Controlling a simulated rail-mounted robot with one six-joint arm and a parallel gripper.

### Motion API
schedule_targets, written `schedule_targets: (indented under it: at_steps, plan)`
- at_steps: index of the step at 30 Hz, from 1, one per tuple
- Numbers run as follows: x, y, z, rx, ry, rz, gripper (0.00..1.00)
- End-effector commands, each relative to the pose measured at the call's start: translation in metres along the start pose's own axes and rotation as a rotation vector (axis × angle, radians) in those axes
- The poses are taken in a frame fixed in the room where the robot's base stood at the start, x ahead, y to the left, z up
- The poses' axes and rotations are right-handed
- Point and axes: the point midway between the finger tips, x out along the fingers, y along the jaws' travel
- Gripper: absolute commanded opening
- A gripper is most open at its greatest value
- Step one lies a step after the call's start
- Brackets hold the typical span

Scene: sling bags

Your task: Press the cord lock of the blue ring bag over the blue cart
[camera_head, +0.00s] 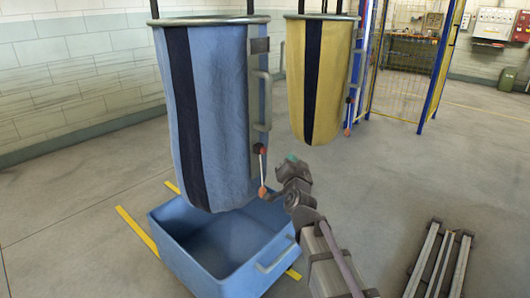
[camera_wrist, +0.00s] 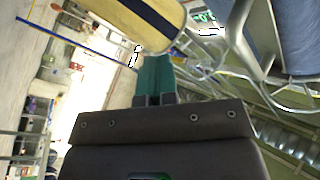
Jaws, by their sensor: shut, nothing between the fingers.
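The blue bag (camera_head: 222,110) hangs over the blue cart (camera_head: 185,262), a dark stripe down its front and a rim around its top. On its right side a pale cord runs between two small orange-red pieces; the lower piece (camera_head: 262,191) hangs at the cord's end. I cannot tell which is the cord lock. My gripper (camera_head: 292,158), with teal fingertips, is shut and empty, right of the cord and apart from the bag. In the wrist view my fingers (camera_wrist: 155,75) point upward in the picture; the blue bag (camera_wrist: 298,40) is at the right edge.
A yellow bag (camera_head: 325,85) hangs further back to the right, with a similar cord; it also shows at the top of the wrist view (camera_wrist: 140,22). Grey handles (camera_head: 264,100) stick out from the blue bag's side. A low rail frame (camera_head: 440,265) lies at the right. Open floor surrounds the cart.

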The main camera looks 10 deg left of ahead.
Motion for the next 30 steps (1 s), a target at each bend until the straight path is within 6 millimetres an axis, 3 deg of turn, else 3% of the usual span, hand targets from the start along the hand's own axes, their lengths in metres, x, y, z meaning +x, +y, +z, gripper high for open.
schedule_targets:
  at_steps: [12, 30]
  plan:
    - [0.041, -0.029, 0.029, 0.0, -0.001, 0.0, 0.0]
    - [0.044, -0.032, 0.032, -0.001, 0.0, 0.001, 0.0]
